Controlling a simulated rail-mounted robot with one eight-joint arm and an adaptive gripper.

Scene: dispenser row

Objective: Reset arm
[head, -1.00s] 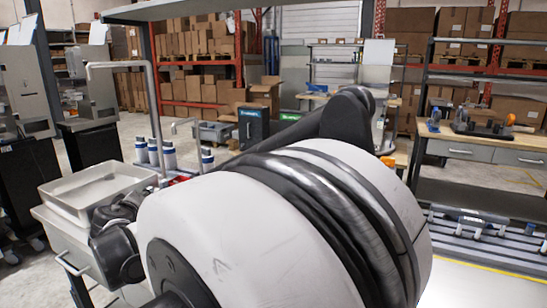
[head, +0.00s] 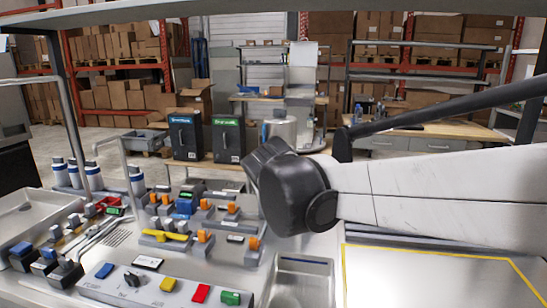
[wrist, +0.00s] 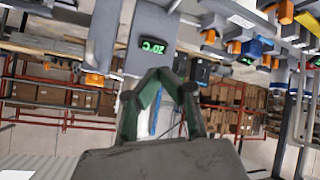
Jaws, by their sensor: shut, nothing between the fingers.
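My gripper (wrist: 160,75) shows in the wrist view with its dark fingers brought together at the tips. Nothing is held between them. Behind the tips is a grey unit with a green-lit display (wrist: 153,46). In the head view my arm reaches in from the right, and its dark joint stands over the right part of the workbench. The gripper itself cannot be made out in the head view. The wrist view appears upside down, with the bench devices along its top edge.
The bench carries a row of orange-handled dispensers (head: 203,236), coloured buttons (head: 167,284), white bottles (head: 93,176) and a sink (head: 40,215) at left. A small basin (head: 303,265) lies below my arm. A yellow-outlined area (head: 430,275) at right is clear. Dark bins (head: 228,138) stand behind.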

